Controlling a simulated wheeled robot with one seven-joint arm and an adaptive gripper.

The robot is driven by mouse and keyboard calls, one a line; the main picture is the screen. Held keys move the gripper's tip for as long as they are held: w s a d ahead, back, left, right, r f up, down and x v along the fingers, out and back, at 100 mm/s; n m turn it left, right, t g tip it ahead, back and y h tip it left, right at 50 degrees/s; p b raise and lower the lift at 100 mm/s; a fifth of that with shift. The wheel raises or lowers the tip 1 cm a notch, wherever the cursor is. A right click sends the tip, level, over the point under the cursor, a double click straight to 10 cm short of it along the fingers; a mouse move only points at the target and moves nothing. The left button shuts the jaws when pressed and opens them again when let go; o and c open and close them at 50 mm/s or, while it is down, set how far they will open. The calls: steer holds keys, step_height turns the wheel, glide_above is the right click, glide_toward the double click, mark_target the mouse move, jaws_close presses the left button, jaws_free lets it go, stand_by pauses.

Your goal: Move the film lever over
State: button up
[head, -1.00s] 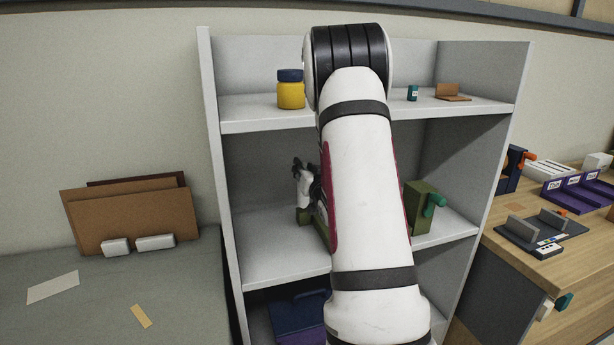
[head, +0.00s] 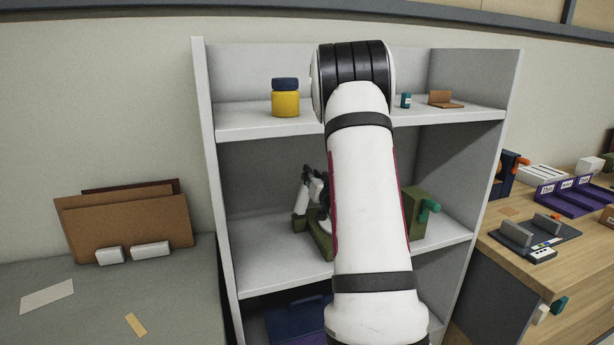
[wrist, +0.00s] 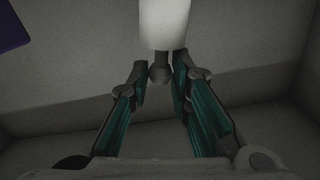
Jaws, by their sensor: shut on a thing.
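A green film sealer or dispenser (head: 318,240) stands on the middle shelf, partly hidden behind my arm. Its film lever (head: 301,198), a pale, slightly tilted handle, rises at its left end. My gripper (head: 316,184) is at the upper part of the lever, mostly hidden by my arm. In the wrist view the lever shows as a white cylinder (wrist: 164,24) with a grey neck and knob below it. The teal-padded fingers of my gripper (wrist: 160,82) stand on both sides of that neck; the exact contact is dark and hard to see.
A grey shelf unit (head: 265,262) surrounds my arm, with side walls left and right. A yellow jar (head: 285,98) stands on the upper shelf. A green block with a teal knob (head: 416,205) is right of my arm.

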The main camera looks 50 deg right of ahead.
steer(key=shift+s+d+f, duration=0.15)
steer(key=shift+s+d, duration=0.05)
steer(key=shift+d, duration=0.1)
steer(key=shift+s+d+f, duration=0.4)
steer(key=shift+s+d, duration=0.1)
steer(key=shift+d, duration=0.25)
steer(key=o, duration=0.9)
steer(key=shift+s, duration=0.1)
steer(key=v, duration=1.1)
steer(key=shift+s+a, duration=0.2)
steer(key=shift+s, duration=0.15)
